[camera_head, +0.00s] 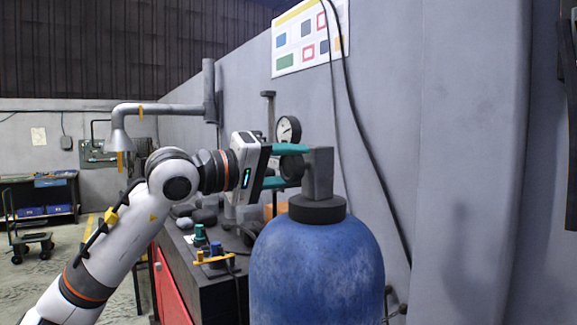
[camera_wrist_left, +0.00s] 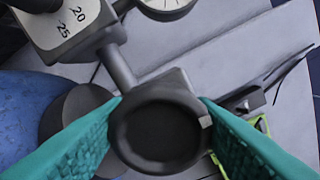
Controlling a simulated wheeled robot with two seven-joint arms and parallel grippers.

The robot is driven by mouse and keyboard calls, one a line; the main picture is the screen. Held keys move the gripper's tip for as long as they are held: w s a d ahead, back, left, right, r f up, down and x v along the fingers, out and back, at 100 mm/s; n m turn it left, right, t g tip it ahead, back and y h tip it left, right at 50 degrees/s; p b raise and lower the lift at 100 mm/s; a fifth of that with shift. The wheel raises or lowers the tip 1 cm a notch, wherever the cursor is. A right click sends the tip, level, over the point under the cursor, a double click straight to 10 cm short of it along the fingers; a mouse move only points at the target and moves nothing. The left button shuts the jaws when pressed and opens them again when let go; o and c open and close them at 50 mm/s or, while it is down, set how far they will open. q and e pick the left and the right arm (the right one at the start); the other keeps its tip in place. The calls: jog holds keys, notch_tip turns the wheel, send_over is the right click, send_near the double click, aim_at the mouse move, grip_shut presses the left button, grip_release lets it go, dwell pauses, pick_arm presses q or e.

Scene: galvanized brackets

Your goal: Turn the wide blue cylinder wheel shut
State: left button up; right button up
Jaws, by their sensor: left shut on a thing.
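The wide blue cylinder (camera_head: 318,270) stands upright at the front centre in the head view, with a black collar and a grey valve block (camera_head: 318,174) on top. Its dark round wheel (camera_head: 292,167) sits on the left side of the valve block. My left gripper (camera_head: 291,166) reaches in from the left, its teal fingers above and below the wheel. In the left wrist view the fingers press on both sides of the wheel (camera_wrist_left: 158,135), which faces the camera. A small light mark shows on the wheel's right rim. My right gripper is not in view.
A pressure gauge (camera_head: 288,130) stands just behind the wheel. A dark bench (camera_head: 215,285) with a red front and small valve parts lies left of the cylinder. A grey wall (camera_head: 395,120) with hanging cables is close behind on the right. Open floor lies at far left.

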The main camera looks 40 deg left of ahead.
pick_arm(q)
jog(key=shift+f, duration=0.15)
jog(key=o, duration=1)
jog(key=shift+c, duration=0.2)
jog(key=shift+s, duration=0.1)
jog(key=shift+s+a+b, duration=0.2)
jog(key=shift+s+b, duration=0.15)
jog(key=shift+b, duration=0.05)
jog(key=b+v, duration=0.5)
jog(key=v, duration=0.6)
